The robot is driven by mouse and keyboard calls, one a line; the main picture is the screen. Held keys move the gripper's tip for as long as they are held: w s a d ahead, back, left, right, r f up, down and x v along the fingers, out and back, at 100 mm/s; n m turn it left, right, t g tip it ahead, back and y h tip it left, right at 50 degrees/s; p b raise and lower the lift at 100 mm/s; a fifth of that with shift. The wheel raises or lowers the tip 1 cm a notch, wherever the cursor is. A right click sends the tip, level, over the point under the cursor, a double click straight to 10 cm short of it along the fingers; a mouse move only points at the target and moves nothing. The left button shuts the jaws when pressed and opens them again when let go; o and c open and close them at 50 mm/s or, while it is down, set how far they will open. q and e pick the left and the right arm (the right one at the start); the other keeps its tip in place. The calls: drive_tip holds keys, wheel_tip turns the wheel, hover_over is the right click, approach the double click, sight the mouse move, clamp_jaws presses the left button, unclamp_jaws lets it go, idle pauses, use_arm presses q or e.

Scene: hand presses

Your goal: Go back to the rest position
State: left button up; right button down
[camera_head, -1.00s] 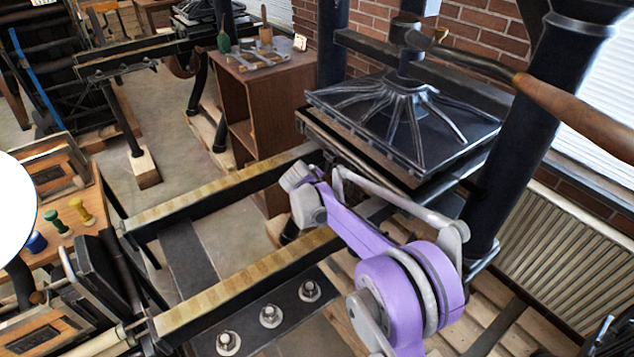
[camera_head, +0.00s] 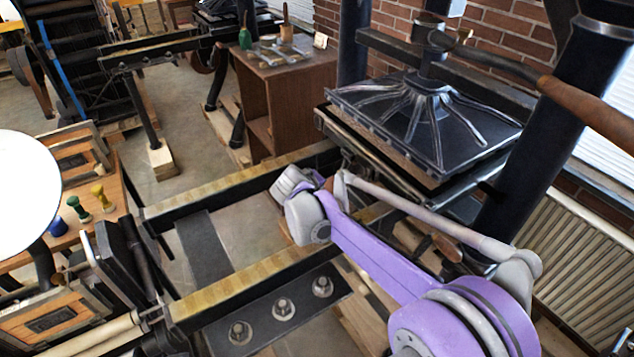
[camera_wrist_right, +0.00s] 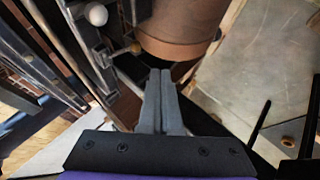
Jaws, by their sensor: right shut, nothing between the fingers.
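My right arm, purple and grey, comes in from the lower right of the head view and reaches across the front of the hand press (camera_head: 430,120). Its grey far end is over the press rails; I cannot make out its fingers there. In the right wrist view my right gripper (camera_wrist_right: 161,75) shows two grey fingers pressed together with nothing between them. The fingertips point toward a brown cylinder (camera_wrist_right: 178,30); I cannot tell the gap. My left gripper is not in view.
Two yellowish-topped rails (camera_head: 240,285) run below my right arm, beside bolts on a dark plate. A dark column (camera_head: 535,140) and a wood-handled bar (camera_head: 590,105) stand close at right. A wooden cabinet (camera_head: 300,95) is behind. Small stampers stand on a wooden table at left.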

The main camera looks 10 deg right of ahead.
drive_tip(key=s+d+r+m+g+y+p, duration=0.1)
drive_tip(key=s+d+m, duration=0.1)
drive_tip(key=s, duration=0.8)
drive_tip(key=s+d+r+m+g+y, duration=0.1)
drive_tip(key=s+d, duration=0.2)
drive_tip(key=s, duration=0.7)
drive_tip(key=s+a+f+m+y, duration=0.1)
drive_tip(key=s+f, duration=0.2)
drive_tip(key=s, duration=0.5)
drive_tip(key=s+f+m+y, duration=0.1)
drive_tip(key=s+f+m, duration=0.1)
drive_tip(key=s, duration=0.6)
drive_tip(key=shift+s+a+f+g+y+p, duration=0.3)
drive_tip(key=shift+a+f+g+p, duration=0.1)
drive_tip(key=shift+f, duration=0.1)
drive_tip(key=shift+d, duration=0.1)
